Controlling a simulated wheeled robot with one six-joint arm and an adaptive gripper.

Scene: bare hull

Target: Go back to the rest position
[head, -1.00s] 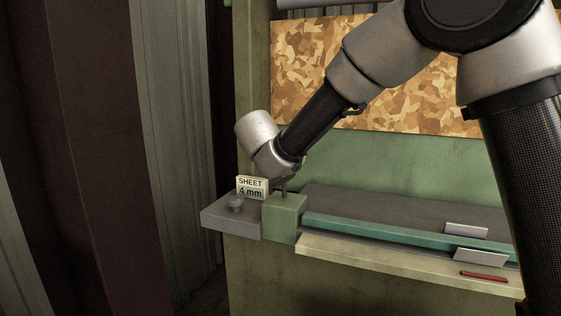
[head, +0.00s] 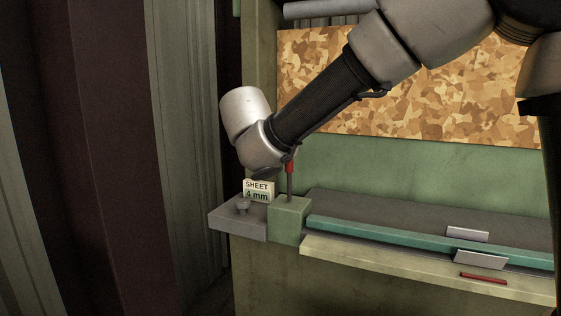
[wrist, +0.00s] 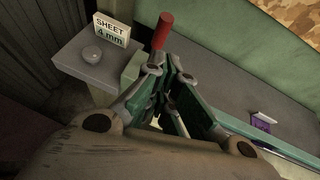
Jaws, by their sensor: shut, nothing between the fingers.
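My gripper (wrist: 172,100) is shut and empty in the wrist view, its green-padded fingers close together. In the head view my wrist hides the gripper. A lever with a red grip (head: 290,167) stands upright on a dark rod from a green block (head: 288,219). In the wrist view the red grip (wrist: 162,31) shows just beyond my fingers; I cannot tell whether they are clear of it.
A grey ledge (head: 238,226) with a round knob (head: 243,204) and a "SHEET 4 mm" sign (head: 258,191) lies left of the block. A teal bar (head: 400,238), small light plates (head: 480,260) and a red strip (head: 484,277) run along the bench to the right.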

